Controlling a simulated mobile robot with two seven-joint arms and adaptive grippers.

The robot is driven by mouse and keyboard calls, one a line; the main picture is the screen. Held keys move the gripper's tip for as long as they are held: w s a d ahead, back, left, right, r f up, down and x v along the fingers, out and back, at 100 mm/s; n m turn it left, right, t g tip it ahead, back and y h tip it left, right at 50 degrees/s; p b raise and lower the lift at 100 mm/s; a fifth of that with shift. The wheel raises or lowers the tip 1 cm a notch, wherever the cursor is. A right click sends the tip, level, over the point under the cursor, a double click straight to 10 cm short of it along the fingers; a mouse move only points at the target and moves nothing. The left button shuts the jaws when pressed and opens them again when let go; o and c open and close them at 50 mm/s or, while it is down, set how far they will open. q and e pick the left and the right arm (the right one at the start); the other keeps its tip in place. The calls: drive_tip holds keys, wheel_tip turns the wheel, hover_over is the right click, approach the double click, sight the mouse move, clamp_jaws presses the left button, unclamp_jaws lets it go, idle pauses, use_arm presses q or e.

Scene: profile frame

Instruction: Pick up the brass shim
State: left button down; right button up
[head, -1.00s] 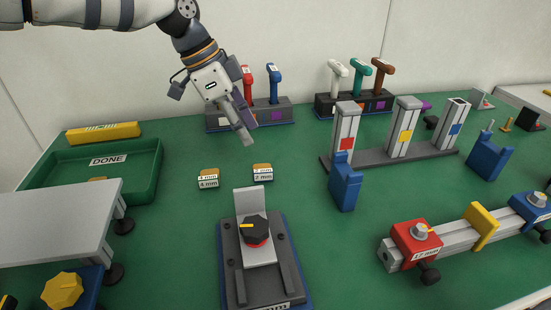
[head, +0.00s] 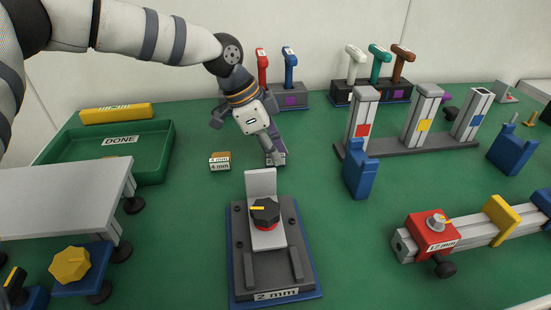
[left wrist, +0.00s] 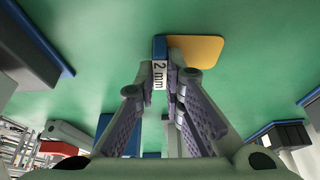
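A brass-coloured shim (left wrist: 200,50) shows in the left wrist view as a flat tan plate beside a small holder labelled "2 mm" (left wrist: 159,75). In the head view this holder (head: 276,158) is mostly hidden behind my left gripper (head: 274,158), and its shim cannot be made out. My left gripper (left wrist: 164,75) is at the holder, fingers pointing down, with a narrow gap between the fingertips where the label shows. A similar brass-topped block labelled "4 mm" (head: 220,166) stands to the left. My right gripper is not in view.
A fixture with a black knob (head: 265,212) and a "2 mm" label stands in front. A green DONE tray (head: 153,160) and grey platform (head: 60,205) are left. Posts on a dark rail (head: 410,150) and a blue block (head: 360,178) are right. Racks with coloured handles stand behind.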

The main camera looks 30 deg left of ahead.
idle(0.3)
